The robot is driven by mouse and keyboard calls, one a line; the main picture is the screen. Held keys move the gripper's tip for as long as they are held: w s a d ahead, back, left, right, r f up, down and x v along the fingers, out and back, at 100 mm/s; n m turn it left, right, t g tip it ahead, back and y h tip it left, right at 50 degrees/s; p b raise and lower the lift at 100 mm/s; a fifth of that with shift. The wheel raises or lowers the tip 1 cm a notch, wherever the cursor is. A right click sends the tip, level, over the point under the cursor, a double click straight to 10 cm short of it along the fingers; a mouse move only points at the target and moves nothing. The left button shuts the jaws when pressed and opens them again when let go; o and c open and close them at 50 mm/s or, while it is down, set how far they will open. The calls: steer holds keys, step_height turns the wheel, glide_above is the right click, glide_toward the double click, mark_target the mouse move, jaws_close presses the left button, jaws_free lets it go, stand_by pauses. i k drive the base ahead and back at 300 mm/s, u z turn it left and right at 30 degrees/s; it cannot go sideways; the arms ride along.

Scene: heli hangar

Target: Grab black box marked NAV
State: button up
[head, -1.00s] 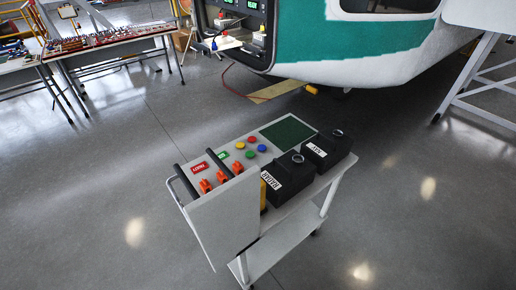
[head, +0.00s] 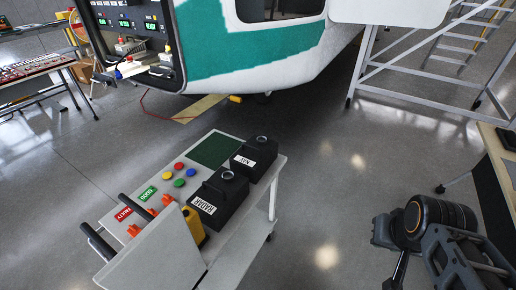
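The black box marked NAV (head: 262,149) stands on the far right end of a grey cart's top (head: 165,226). Part of my dark arm (head: 440,215) shows at the lower right, apart from the cart. I cannot make out gripper fingertips there. Nothing holds either box.
The cart top also carries a green mat (head: 215,150), coloured buttons, orange pieces and a yellow object (head: 194,226) beside the near box. A helicopter (head: 255,45) stands behind. White stairs (head: 415,60) and a table (head: 497,150) are at the right. Open floor lies between cart and table.

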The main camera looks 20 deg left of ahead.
mark_target(256, 156)
steer(key=i, duration=3.3)
steer(key=u, duration=3.2)
steer(key=i, duration=0.4)
steer(key=u, duration=1.7)
